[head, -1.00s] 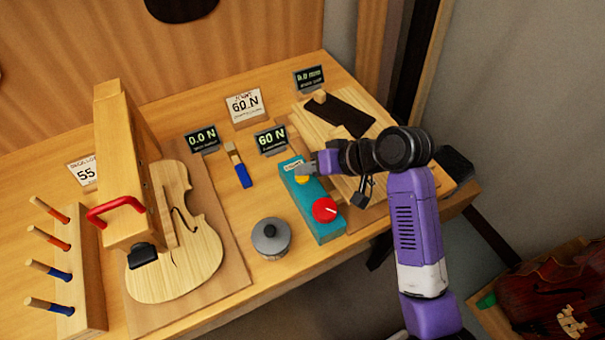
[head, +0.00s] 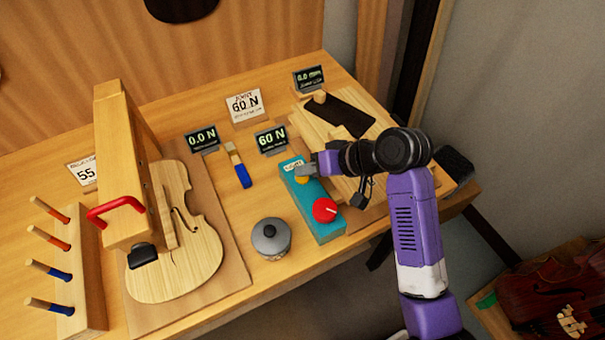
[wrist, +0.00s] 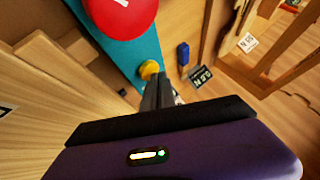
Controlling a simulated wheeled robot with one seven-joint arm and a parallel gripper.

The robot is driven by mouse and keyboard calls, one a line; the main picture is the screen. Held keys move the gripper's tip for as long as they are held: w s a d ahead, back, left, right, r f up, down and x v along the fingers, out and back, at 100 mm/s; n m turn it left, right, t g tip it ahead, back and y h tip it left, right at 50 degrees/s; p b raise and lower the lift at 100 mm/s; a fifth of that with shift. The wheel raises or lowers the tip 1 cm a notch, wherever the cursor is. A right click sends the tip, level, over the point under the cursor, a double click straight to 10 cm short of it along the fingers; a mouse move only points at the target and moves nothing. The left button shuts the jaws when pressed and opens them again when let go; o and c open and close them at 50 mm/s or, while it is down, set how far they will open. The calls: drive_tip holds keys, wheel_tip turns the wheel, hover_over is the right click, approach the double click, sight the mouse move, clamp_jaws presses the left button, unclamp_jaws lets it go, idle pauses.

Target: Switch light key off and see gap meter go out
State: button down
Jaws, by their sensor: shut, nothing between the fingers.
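A teal control box (head: 325,226) sits on the bench, with a yellow key (head: 302,181) at its far end and a small label behind the key. My gripper (head: 306,171) is shut and empty, its tips right at the yellow key; I cannot tell whether they touch. The wrist view shows the shut fingers (wrist: 158,92) beside the yellow key (wrist: 149,69). The key's position is partly hidden. The gap meter (head: 309,78), a small dark display at the back right, is lit and seems to read 0.0 mm.
A red knob (head: 325,210) is on the same box, nearer the front. A lit 60 N display (head: 271,140) stands behind the box. A grey-lidded pot (head: 271,238) is to its left. Wooden boards (head: 306,115) lie to the right, under my arm.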

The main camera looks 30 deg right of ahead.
sight(306, 178)
drive_tip(key=shift+f, duration=0.3)
drive_tip(key=shift+r, duration=0.1)
drive_tip(key=shift+r+p, duration=0.35)
drive_tip(key=shift+p, duration=0.4)
wheel_tip(306, 178, up, 6)
drive_tip(key=p, duration=0.6)
drive_tip(key=shift+r, duration=0.1)
idle(0.4)
